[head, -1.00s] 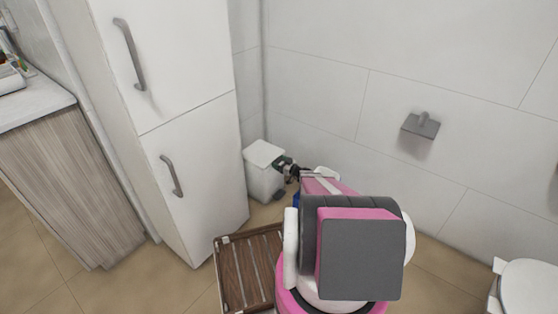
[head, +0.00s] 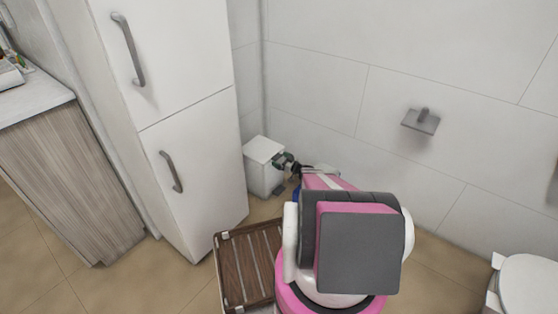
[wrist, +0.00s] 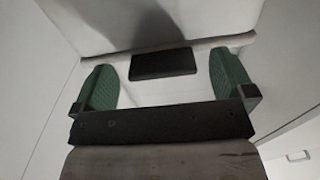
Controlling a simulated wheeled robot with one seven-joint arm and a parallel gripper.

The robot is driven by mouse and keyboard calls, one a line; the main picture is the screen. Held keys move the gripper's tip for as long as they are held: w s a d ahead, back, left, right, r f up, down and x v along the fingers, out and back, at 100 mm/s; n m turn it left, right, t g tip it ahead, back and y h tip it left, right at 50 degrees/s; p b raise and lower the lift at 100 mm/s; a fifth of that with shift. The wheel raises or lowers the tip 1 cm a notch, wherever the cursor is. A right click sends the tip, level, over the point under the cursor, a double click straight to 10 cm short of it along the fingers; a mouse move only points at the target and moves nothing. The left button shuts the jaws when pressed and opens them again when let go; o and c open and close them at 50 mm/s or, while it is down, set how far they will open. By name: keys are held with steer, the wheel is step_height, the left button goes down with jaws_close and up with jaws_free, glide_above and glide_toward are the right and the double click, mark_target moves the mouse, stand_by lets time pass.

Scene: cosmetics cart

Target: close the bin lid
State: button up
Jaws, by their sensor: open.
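The white bin (head: 264,178) stands on the floor in the corner, between the tall cabinet and the tiled wall. Its white lid (head: 263,149) looks flat on top of the body; any small gap at the rim is too small to tell. My gripper (head: 281,161) is at the bin's upper right edge, close to the lid; I cannot tell whether it touches. In the wrist view my gripper (wrist: 164,80) shows two green fingers spread wide with nothing held between them. A pale surface with a dark rectangular patch lies beyond them.
The tall white cabinet (head: 185,150) stands close on the bin's left. A brown slatted wooden piece (head: 248,262) is on the floor in front. A grey paper holder (head: 421,121) is on the wall, and a white toilet (head: 527,285) is at lower right.

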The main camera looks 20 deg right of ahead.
steer(key=v, duration=0.9)
steer(key=shift+s+d+f, duration=0.1)
steer(key=shift+d, duration=0.05)
steer(key=s+a+r+g, duration=0.5)
steer(key=a+r+g, duration=0.15)
steer(key=a, duration=0.35)
steer(key=s+a+r+g, duration=0.5)
steer(key=s+a+r, duration=0.15)
steer(key=a, duration=0.35)
steer(key=s+a+r+m+g+h, duration=0.2)
steer(key=s+r+m+g+h, duration=0.1)
steer(key=s+r+m+h, duration=0.4)
steer(key=s+r+h, duration=0.3)
steer(key=s+r, duration=0.4)
steer(key=shift+s+a+h, duration=0.25)
steer(key=shift+a+h, duration=0.05)
steer(key=shift+a, duration=0.1)
